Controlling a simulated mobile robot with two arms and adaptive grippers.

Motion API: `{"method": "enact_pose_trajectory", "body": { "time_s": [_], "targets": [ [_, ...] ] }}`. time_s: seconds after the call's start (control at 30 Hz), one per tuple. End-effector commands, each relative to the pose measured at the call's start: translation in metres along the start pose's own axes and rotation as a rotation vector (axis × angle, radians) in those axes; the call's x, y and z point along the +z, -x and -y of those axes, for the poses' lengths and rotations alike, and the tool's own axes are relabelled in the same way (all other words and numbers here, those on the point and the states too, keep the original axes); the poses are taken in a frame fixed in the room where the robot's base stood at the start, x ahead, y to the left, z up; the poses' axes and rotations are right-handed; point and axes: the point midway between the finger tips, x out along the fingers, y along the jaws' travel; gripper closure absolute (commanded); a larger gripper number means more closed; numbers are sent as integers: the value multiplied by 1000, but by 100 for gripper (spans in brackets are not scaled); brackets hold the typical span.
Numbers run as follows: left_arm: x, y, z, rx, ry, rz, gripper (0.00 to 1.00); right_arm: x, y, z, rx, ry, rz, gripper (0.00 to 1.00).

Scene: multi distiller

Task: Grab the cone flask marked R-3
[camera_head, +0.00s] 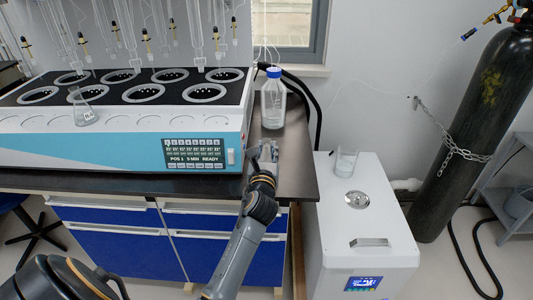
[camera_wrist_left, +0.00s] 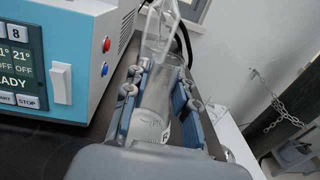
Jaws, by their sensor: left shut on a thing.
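My left gripper (camera_head: 264,152) is at the right end of the dark bench, just right of the distiller's front. It is shut on a clear glass flask, seen between its fingers in the left wrist view (camera_wrist_left: 157,103). A mark shows low on this glass but I cannot read it fully. In the head view the gripper mostly hides the held flask. Another clear cone flask (camera_head: 84,112) with a small label stands on the distiller's front ledge at the left; its label is too small to read. My right gripper is not in view.
The white and blue distiller (camera_head: 120,150) fills the left of the bench. A blue-capped glass bottle (camera_head: 272,104) stands behind my gripper. A white floor unit (camera_head: 365,225) with a glass beaker (camera_head: 346,161) on top is to the right, before a chained gas cylinder (camera_head: 470,130).

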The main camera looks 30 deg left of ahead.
Motion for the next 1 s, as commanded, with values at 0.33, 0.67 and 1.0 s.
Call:
{"method": "enact_pose_trajectory", "body": {
  "time_s": [0.33,0.67,1.0],
  "targets": [
    [40,24,-13,-1,-1,4,100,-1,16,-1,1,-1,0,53],
    [70,53,-29,-1,-3,1,100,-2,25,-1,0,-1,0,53],
    [87,88,-48,-2,-2,1,100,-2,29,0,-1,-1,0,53]
  ]
}}
